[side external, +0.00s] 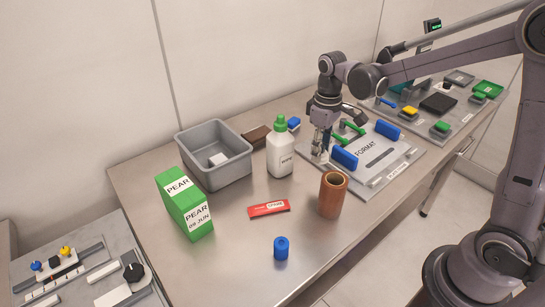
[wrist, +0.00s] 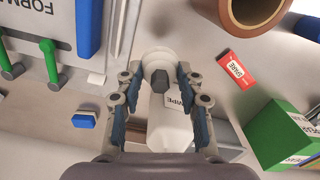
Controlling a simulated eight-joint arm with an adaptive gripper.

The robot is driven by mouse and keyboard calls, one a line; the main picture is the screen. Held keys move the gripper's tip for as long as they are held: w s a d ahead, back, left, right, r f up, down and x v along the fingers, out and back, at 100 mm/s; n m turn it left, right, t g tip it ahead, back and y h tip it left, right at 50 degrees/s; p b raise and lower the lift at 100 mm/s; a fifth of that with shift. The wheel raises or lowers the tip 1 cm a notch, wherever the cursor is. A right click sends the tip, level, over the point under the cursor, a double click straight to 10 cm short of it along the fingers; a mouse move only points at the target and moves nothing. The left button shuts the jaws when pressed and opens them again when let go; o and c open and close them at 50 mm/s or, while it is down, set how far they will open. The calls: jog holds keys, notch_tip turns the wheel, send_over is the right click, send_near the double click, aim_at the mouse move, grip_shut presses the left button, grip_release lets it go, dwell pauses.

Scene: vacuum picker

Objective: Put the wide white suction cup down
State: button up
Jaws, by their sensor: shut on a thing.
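The wide white suction cup (wrist: 158,62), a round white piece with a dark grey hex fitting, sits between my fingertips in the wrist view. My gripper (wrist: 158,78) is shut on it, with a blue-padded finger on either side. In the side view my gripper (side external: 320,148) points down by the left edge of the FORMAT plate (side external: 378,182), between the white bottle and the plate's near blue block. The cup is small and partly hidden there, and I cannot tell whether it touches the surface below.
The green-capped wipe bottle (side external: 280,155) stands close left of my gripper. A brown tube (side external: 333,195) stands in front. A blue block (side external: 344,158) and green levers (side external: 352,127) are close right.

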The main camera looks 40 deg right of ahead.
jog(key=s+a+r+n, duration=0.1)
jog(key=s+a+n, duration=0.1)
jog(key=a+n, duration=0.35)
jog(key=s+a+r+n, duration=0.2)
jog(key=a+n, duration=0.2)
jog(key=a, duration=0.2)
send_over(259, 230)
jog(key=shift+n, duration=0.35)
notch_tip(259, 230, down, 7)
jog(key=shift+f, duration=2.2)
jog(key=shift+f, duration=0.1)
jog(key=o, duration=0.5)
jog(key=shift+o, duration=0.3)
